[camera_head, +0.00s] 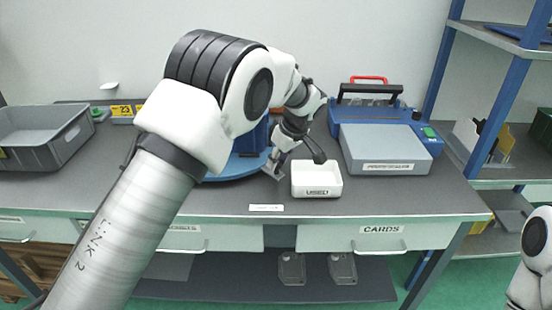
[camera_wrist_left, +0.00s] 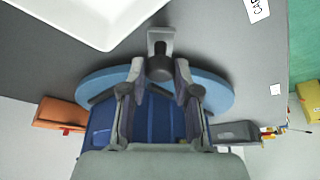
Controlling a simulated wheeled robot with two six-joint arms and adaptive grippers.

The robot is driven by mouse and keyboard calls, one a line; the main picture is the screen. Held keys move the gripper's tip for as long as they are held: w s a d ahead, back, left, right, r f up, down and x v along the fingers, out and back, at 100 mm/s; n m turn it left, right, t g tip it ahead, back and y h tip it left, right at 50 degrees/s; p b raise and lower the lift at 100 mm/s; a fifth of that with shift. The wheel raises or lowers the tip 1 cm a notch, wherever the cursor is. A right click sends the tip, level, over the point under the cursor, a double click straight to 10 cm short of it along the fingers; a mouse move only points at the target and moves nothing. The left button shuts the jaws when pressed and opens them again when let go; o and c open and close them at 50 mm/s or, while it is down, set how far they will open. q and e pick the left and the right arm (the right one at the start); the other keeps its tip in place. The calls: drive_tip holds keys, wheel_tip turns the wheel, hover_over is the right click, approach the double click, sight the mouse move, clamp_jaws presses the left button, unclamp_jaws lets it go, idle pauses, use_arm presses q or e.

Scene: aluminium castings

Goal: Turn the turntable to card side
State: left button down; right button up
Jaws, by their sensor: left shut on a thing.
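The turntable is a blue disc (camera_head: 235,170) on the bench, largely hidden behind my left arm. A blue upright holder stands on it. In the left wrist view the disc (camera_wrist_left: 222,98) lies under my fingers, with the blue holder (camera_wrist_left: 160,122) between and behind them. My left gripper (camera_head: 276,166) is at the disc's front right edge. In the left wrist view the gripper (camera_wrist_left: 160,72) is shut on a dark round knob (camera_wrist_left: 160,66) by a grey bracket at the disc's rim. My right gripper is out of view.
A white tray marked USED (camera_head: 317,188) stands close right of my left gripper. Behind it are a grey-lidded box (camera_head: 385,150) and a blue machine with a red handle (camera_head: 368,80). A grey crate (camera_head: 60,150) stands at left. A drawer marked CARDS (camera_head: 350,240) is below.

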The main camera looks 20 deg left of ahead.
use_arm(q)
drive_tip(key=shift+w, duration=0.1)
drive_tip(key=c, duration=1.1)
unclamp_jaws()
drive_tip(key=shift+r, duration=0.1)
drive_tip(key=shift+c, duration=0.2)
drive_tip(key=shift+o, duration=1.4)
drive_tip(key=shift+w, duration=0.1)
drive_tip(key=shift+w+f, duration=0.1)
drive_tip(key=shift+f, duration=0.1)
drive_tip(key=shift+d+r, duration=0.1)
drive_tip(key=shift+r, duration=0.25)
drive_tip(key=v, duration=1.1)
drive_tip(key=shift+d+r, duration=0.1)
drive_tip(key=shift+r, duration=0.05)
